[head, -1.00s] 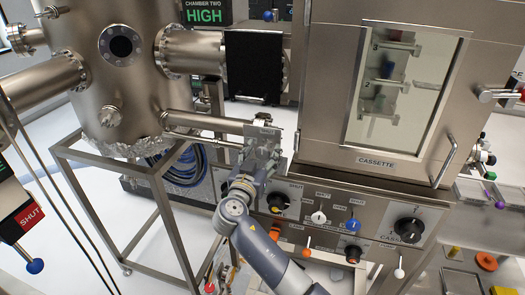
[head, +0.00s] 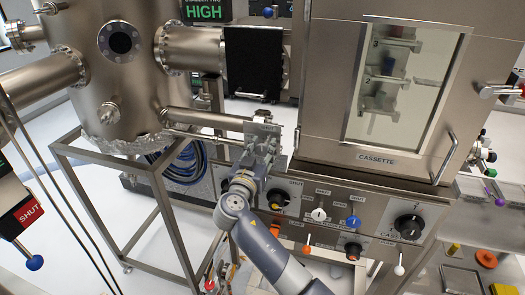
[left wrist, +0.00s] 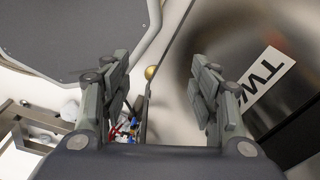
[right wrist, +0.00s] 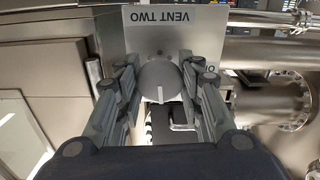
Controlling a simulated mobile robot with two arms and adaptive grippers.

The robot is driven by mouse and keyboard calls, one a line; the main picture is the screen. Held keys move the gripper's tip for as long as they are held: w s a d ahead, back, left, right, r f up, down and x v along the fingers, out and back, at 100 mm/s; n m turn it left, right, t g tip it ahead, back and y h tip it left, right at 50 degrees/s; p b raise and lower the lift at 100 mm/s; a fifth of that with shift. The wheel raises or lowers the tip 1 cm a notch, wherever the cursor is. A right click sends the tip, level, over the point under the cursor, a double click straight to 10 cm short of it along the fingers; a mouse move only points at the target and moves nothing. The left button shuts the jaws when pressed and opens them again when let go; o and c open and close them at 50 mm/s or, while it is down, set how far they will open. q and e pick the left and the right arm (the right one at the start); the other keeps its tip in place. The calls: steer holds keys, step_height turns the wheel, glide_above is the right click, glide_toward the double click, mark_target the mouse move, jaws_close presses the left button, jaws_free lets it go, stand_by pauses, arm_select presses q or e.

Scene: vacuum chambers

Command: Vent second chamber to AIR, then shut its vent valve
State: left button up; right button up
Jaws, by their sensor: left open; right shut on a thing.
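The grey plate marked VENT TWO (right wrist: 176,18) is upside down in the right wrist view, with the round grey vent knob (right wrist: 160,75) on it. My right gripper (right wrist: 160,84) is shut on this knob, one finger on each side. In the head view my right gripper (head: 264,150) is at the same small plate, and its fingers hide the knob. The chamber two sign (head: 206,10) shows HIGH in green. My left gripper (left wrist: 158,84) is open and empty, with a label starting TW (left wrist: 258,82) beyond its right finger.
A steel cassette cabinet (head: 318,75) with a window stands right of my right gripper, above a knob panel (head: 330,205). The big steel chamber (head: 125,75) and its frame (head: 155,205) stand left. A pipe (head: 200,118) runs toward the plate.

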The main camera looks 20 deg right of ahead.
steer(key=shift+f+n+b, duration=0.15)
steer(key=shift+n+b, duration=0.5)
steer(key=shift+n, duration=0.45)
steer(key=shift+n+b, duration=0.3)
steer(key=shift+n, duration=0.5)
steer(key=shift+a+n, duration=0.1)
steer(key=shift+n, duration=0.9)
steer(key=n, duration=0.2)
steer(key=shift+n, duration=0.3)
steer(key=n, duration=0.4)
steer(key=shift+n+p, duration=0.3)
steer(key=shift+p, duration=0.1)
steer(key=shift+n+p, duration=0.8)
steer(key=shift+n, duration=1.4)
